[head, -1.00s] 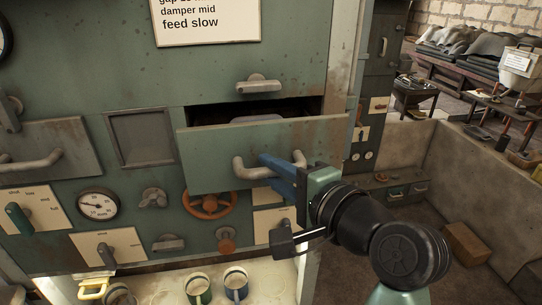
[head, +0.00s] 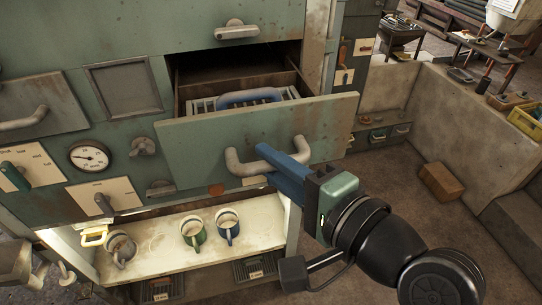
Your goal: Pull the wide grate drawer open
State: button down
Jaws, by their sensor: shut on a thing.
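The wide grate drawer (head: 200,146) is a green, worn drawer in the green cabinet, and it stands partly open. Inside it a pale slatted grate (head: 205,104) with a blue handle (head: 252,97) shows. The drawer's front carries a grey U-shaped handle (head: 236,164). My gripper (head: 272,158), with blue fingers, is shut on the right part of this handle. The fingers hide part of the handle's bar. The deeper inside of the drawer is in shadow.
A gauge (head: 90,157) sits at left. Open floor lies to the right, with a brown block (head: 441,182) by a low wall.

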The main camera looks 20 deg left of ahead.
jog(key=c, duration=0.8)
grip_release()
jog(key=shift+o, duration=0.2)
jog(key=shift+d, duration=0.1)
jog(key=b+v, duration=0.2)
jog(key=v, duration=1.1)
jog(key=shift+b, duration=0.3)
